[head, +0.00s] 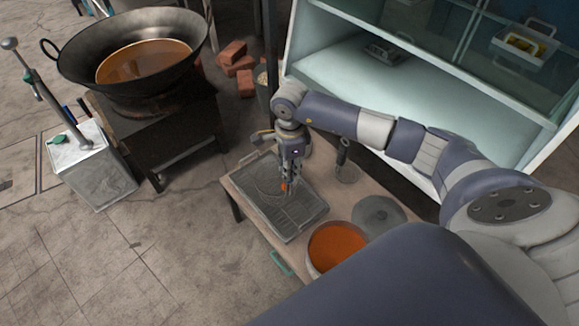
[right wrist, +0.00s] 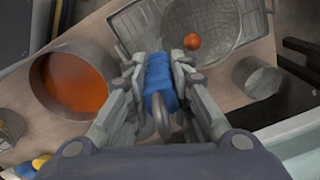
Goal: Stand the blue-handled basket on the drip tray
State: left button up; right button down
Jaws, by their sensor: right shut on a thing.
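My right gripper (head: 291,187) is shut on the blue handle (right wrist: 160,82) of the basket, with a metal ring at the handle's near end. The round wire-mesh basket (right wrist: 212,18) is beyond the fingers in the right wrist view, with an orange ball (right wrist: 192,41) showing within its outline. The grey rectangular drip tray (head: 308,216) lies on the small table, under the gripper and basket. Its edge also shows in the right wrist view (right wrist: 124,27). I cannot tell whether the basket touches the tray. The left gripper is not in view.
A pot of orange liquid (head: 336,247) and a round grey lid (head: 379,213) stand at the table's near right. A metal cup (right wrist: 258,78) is close to the tray. A big wok (head: 140,58) stands at left, a glass-fronted cabinet (head: 420,85) behind.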

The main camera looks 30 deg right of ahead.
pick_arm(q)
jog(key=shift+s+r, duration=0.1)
pick_arm(e)
jog(key=c, duration=1.3)
grip_release()
jog(key=shift+c, duration=0.2)
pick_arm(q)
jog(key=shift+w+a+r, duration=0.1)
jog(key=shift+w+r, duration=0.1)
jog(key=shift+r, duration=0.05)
pick_arm(e)
jog(key=shift+f, duration=0.1)
notch_tip(320, 180, up, 12)
jog(key=shift+s+r, duration=0.1)
